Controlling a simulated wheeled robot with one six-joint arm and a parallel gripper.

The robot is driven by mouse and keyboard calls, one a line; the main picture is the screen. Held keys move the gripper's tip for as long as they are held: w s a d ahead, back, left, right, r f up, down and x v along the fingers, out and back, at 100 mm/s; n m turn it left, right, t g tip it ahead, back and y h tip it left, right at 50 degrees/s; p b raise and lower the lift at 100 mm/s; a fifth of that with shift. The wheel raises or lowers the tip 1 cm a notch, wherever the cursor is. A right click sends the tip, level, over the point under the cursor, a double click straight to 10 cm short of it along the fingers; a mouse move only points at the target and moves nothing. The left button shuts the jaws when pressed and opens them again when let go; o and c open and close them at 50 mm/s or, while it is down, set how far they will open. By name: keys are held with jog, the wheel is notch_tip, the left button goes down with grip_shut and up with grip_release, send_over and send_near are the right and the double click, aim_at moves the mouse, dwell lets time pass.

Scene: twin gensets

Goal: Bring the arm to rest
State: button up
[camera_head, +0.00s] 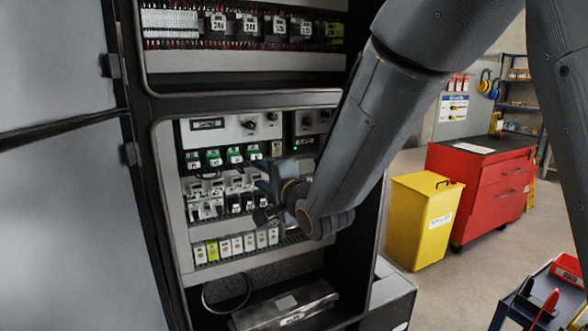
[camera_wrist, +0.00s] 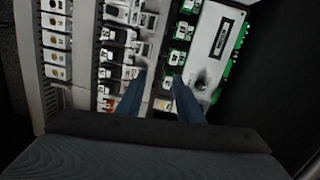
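My gripper (camera_head: 262,190) is inside the open electrical cabinet (camera_head: 163,205), in front of its rows of modules. In the wrist view the two blue fingers (camera_wrist: 159,78) stand apart with nothing visible between them. Their tips point at the gap between a row of white and black breakers (camera_wrist: 115,55) and a row of green connectors (camera_wrist: 180,32). I cannot tell whether the tips touch anything. My arm reaches in from the upper right and hides part of the cabinet's right side.
The grey cabinet door (camera_head: 60,190) stands on the left. A yellow bin (camera_head: 415,225) and a red tool cabinet (camera_head: 480,185) stand to the right. A blue-edged cart (camera_head: 545,295) with red items is at the lower right. Open floor shows between them.

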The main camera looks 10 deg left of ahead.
jog(key=s+d+f+n+g+h, duration=0.2)
jog(key=s+d+f+g+h, duration=0.15)
jog(key=d+f, duration=0.55)
jog(key=s+d+f+n+g+h, duration=0.25)
jog(key=d+f+h, duration=0.3)
jog(key=d, duration=0.75)
jog(key=s+d+f+n+g, duration=0.2)
jog(key=s+d, duration=0.4)
jog(key=s, duration=0.3)
jog(key=s+d+f+n+g+h, duration=0.1)
jog(key=s+d+f+n+g, duration=0.2)
jog(key=s, duration=0.7)
jog(key=d+f+g, duration=0.1)
jog(key=d+g, duration=0.1)
jog(key=d, duration=0.1)
jog(key=shift+s+d+f, duration=0.15)
jog(key=shift+f, duration=0.05)
